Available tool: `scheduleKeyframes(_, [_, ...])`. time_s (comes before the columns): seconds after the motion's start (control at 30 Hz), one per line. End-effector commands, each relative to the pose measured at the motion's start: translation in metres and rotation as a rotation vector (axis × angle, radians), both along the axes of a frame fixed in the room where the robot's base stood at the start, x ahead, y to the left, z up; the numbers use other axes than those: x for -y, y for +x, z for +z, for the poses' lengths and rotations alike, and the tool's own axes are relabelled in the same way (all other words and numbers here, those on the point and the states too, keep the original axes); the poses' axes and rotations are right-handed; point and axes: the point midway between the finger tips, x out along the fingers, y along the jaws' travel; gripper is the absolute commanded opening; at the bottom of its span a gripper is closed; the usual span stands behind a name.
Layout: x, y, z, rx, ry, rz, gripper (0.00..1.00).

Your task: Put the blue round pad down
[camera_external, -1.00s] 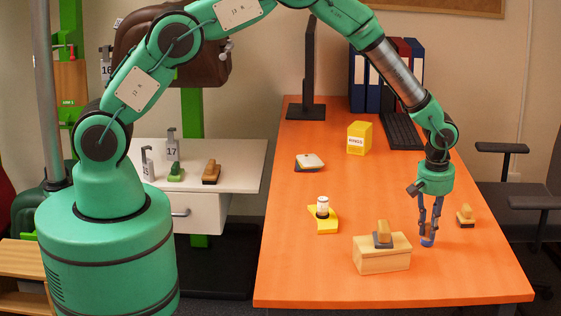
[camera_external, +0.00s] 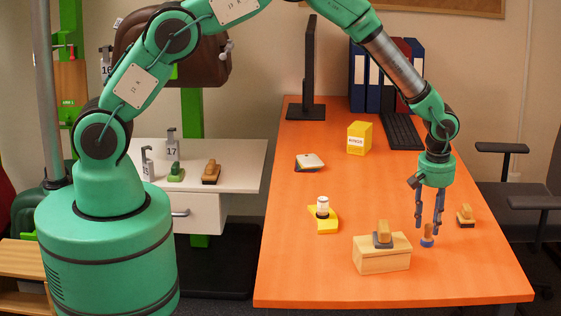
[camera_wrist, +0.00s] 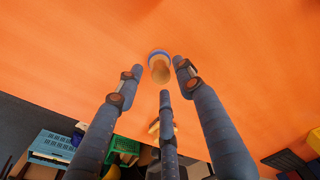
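The blue round pad (camera_external: 427,242) stands upright on the orange table, right of the wooden box, with its tan wooden handle up. In the wrist view the pad's blue rim (camera_wrist: 158,53) and round handle top show just beyond my fingertips. My gripper (camera_external: 430,224) is above the pad with its fingers spread apart.
A wooden box (camera_external: 382,257) bears a grey pad with a wooden handle (camera_external: 383,235). A yellow pad holder with a white jar (camera_external: 322,207) is at left. The orange table (camera_external: 300,275) is clear at its front left.

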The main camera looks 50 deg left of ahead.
Motion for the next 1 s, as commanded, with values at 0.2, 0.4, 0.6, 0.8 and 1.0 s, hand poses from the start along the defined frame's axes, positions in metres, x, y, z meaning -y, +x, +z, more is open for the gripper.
scheduleKeyframes(0.2, [0.003,-0.003,0.039,0.003,-0.002,0.000,0.38])
scheduleKeyframes(0.4, [0.004,-0.006,0.070,0.001,-0.002,0.000,0.38])
scheduleKeyframes(0.6, [0.005,-0.008,0.090,0.001,-0.001,0.000,0.38])
scheduleKeyframes(0.8, [0.005,-0.009,0.095,0.000,0.000,0.000,0.38])
scheduleKeyframes(1.0, [0.005,-0.008,0.095,0.000,0.000,0.000,0.38])
